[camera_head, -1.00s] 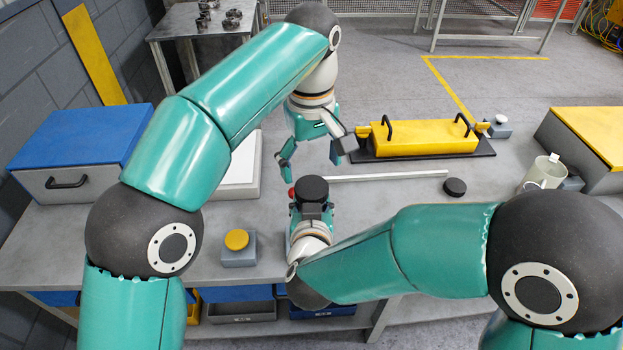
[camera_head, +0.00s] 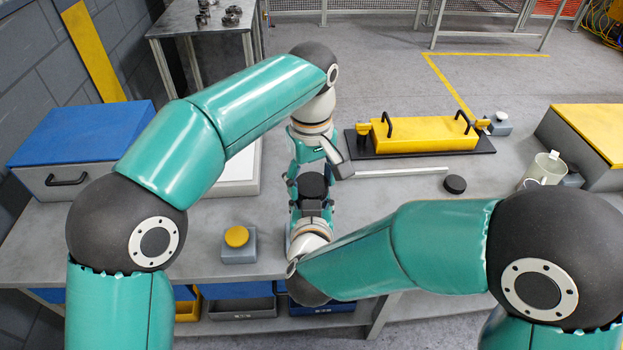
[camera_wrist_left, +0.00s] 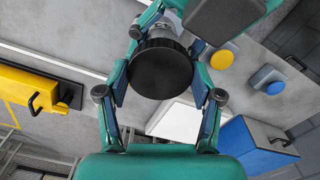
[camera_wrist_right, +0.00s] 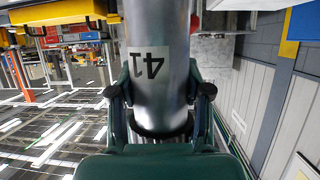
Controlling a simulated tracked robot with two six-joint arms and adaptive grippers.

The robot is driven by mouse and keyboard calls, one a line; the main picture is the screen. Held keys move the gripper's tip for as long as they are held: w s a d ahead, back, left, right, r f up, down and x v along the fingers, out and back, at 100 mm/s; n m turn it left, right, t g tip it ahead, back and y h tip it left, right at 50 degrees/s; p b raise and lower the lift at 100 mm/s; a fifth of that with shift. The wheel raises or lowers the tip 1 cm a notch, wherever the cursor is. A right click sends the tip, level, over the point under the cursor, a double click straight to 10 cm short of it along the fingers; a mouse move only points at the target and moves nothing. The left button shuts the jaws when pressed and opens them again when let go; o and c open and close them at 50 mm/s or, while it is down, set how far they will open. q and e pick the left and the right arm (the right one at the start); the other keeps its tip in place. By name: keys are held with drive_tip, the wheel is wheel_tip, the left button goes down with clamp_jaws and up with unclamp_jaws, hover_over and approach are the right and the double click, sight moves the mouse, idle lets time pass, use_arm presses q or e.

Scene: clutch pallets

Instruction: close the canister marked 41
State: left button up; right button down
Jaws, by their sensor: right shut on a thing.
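The canister marked 41 (camera_wrist_right: 158,92) is a metal cylinder in the right wrist view, with its label upside down there. My right gripper (camera_wrist_right: 160,110) is shut on its body. A round black lid (camera_head: 313,185) shows at the top of the canister, and it also shows in the left wrist view (camera_wrist_left: 160,70); I cannot tell how far it is seated. My left gripper (camera_wrist_left: 160,92) is open, with its fingers on either side of the lid and small gaps visible. In the head view my left gripper (camera_head: 312,176) partly hides the canister top.
A loose black disc (camera_head: 454,184) lies right of a pale strip (camera_head: 400,172). A yellow handled block (camera_head: 425,137) sits on a black plate behind.

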use_arm(q)
drive_tip(key=c, duration=0.5)
drive_tip(key=shift+o, duration=0.2)
drive_tip(key=m, duration=1.8)
drive_tip(key=o, duration=1.4)
drive_tip(key=shift+c, duration=0.2)
drive_tip(key=shift+w+r, duration=0.15)
drive_tip(key=shift+r, duration=3.5)
